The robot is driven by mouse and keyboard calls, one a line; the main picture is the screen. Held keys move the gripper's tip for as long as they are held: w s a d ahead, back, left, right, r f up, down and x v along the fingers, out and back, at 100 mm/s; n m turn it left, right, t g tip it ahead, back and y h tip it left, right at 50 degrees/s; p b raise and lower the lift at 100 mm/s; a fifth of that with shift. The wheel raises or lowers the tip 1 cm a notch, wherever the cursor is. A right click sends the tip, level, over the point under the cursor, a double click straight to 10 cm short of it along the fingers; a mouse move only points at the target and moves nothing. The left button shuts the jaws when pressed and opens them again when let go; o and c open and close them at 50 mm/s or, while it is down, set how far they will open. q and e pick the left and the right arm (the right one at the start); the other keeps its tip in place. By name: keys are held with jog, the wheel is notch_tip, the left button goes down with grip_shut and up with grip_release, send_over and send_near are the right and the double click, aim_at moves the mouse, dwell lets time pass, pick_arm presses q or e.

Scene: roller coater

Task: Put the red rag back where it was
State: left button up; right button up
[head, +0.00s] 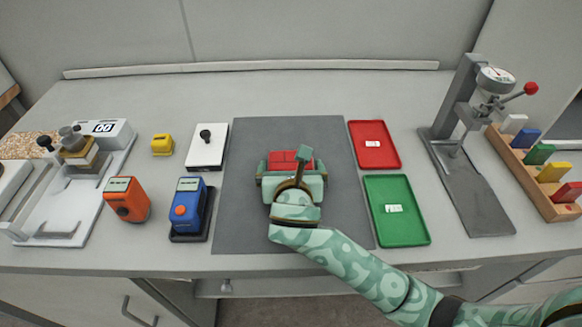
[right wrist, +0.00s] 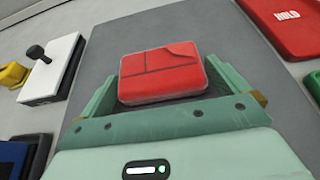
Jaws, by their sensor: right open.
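The folded red rag (head: 284,161) lies on the dark grey mat (head: 250,140), near the middle of the bench. It also shows in the right wrist view (right wrist: 160,72) as a flat red pad with rounded corners and fold lines. My right gripper (head: 291,162) is over the mat, with its jaws open. In the right wrist view its two green fingers (right wrist: 162,90) stand on either side of the rag, with a gap on each side. My left gripper is not in view.
A red tray (head: 375,158) and a green tray (head: 380,229) stand right of the mat. Farther right are a lever press (head: 468,195) and a wooden rack (head: 520,172) of coloured pieces. Left are a blue device (head: 187,213), an orange device (head: 127,211) and a white block (head: 206,155).

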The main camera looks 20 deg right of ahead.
jog(key=shift+s+a+r, duration=0.1)
jog(key=shift+s+r, duration=0.15)
jog(key=p+v, duration=0.4)
jog(key=v, duration=0.6)
jog(key=shift+s, duration=0.15)
jog(key=shift+s+a+r, duration=0.15)
jog(key=shift+s+a, duration=0.05)
jog(key=shift+s, duration=0.3)
